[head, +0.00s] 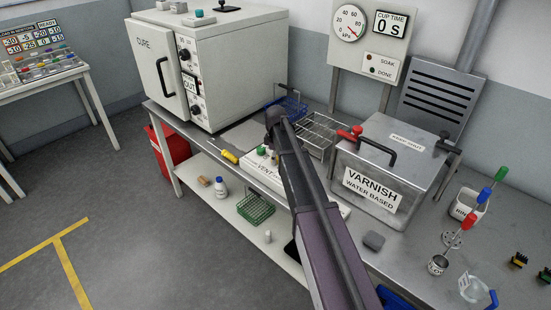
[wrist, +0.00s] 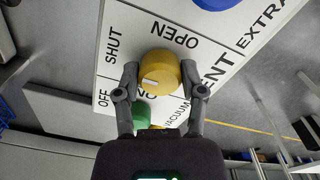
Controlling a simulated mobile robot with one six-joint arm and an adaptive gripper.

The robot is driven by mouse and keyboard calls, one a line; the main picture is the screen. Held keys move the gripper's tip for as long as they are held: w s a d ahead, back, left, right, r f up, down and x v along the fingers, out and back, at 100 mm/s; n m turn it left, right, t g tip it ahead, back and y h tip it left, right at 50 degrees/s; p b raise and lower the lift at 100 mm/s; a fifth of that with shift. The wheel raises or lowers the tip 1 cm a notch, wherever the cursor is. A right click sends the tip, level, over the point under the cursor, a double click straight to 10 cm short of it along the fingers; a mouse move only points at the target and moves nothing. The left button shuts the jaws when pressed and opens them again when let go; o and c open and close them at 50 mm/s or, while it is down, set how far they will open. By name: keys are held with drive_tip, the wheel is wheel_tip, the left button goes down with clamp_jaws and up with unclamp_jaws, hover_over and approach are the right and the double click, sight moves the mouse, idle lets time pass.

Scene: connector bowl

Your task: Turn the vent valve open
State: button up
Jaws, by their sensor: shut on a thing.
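The vent valve is a yellow round knob (wrist: 161,66) on a white panel (wrist: 130,35), with the words OPEN, SHUT and VENT printed around it in the wrist view. A short white mark shows on the knob; I cannot tell which word it points to. My gripper (wrist: 160,75) is shut on the knob, one finger at each side. In the head view the white panel (head: 253,168) lies on the bench, partly behind my arm, which hides the knob and the gripper's fingers.
A green button (wrist: 141,112) and a blue part (wrist: 213,4) are on the panel near the knob. The varnish tank (head: 395,185) stands right of my arm, with a wire rack (head: 318,132) behind. The CURE oven (head: 225,65) stands at the left.

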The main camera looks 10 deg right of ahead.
drive_tip(key=shift+s+m, duration=0.1)
drive_tip(key=shift+m, duration=0.4)
drive_tip(key=m, duration=0.3)
drive_tip(key=shift+a, duration=0.1)
drive_tip(key=m, duration=0.5)
drive_tip(key=shift+s, duration=0.1)
drive_tip(key=m, duration=0.4)
drive_tip(key=shift+m, duration=2.5)
